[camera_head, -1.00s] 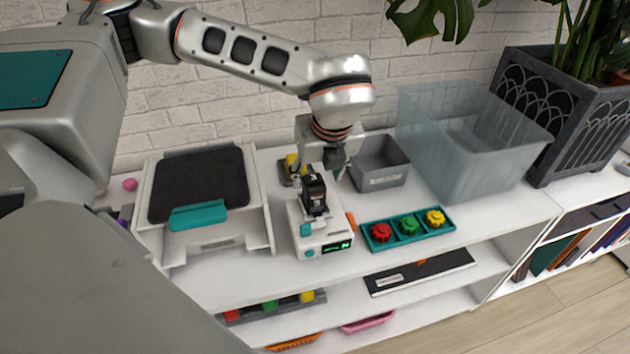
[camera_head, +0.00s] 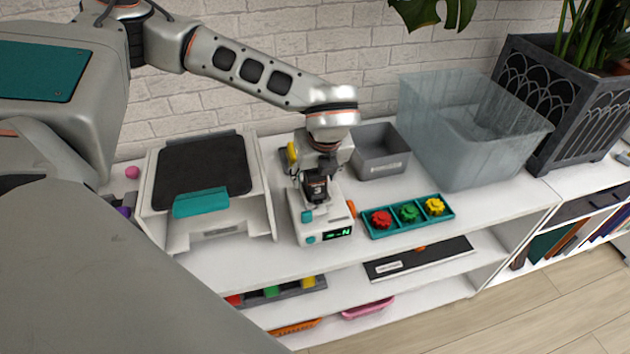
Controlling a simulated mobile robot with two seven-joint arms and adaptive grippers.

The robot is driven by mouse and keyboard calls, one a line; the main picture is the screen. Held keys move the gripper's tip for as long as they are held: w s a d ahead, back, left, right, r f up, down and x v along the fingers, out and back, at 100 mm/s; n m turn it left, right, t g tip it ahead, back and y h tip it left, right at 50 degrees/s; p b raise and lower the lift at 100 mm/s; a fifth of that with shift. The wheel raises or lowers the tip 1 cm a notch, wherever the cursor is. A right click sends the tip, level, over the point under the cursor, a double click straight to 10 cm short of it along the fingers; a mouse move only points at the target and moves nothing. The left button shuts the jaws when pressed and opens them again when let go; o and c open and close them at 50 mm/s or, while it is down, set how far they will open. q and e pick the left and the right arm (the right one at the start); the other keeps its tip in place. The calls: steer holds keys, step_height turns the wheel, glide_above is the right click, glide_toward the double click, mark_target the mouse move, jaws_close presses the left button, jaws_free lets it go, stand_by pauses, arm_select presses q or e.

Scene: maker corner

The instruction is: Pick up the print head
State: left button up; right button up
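The print head (camera_head: 317,187) is a small black block with a light mark on its front. It stands upright on a white device (camera_head: 310,225) with a green lit display and teal and orange knobs. My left gripper (camera_head: 316,172) points down from above, right at the top of the print head. Its fingertips are dark against the black block, so I cannot tell whether they are apart or closed on it. My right gripper is not in view.
A white machine with a black top and teal handle (camera_head: 201,202) stands left of the device. A teal tray (camera_head: 449,216) with red, green and yellow gears is to the right. Behind are a grey bin (camera_head: 381,165), a large translucent tub (camera_head: 465,150) and a planter (camera_head: 570,115).

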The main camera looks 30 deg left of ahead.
arm_select(q)
steer(key=c, duration=1.2)
steer(key=shift+r, duration=0.1)
step_height(320, 180, up, 20)
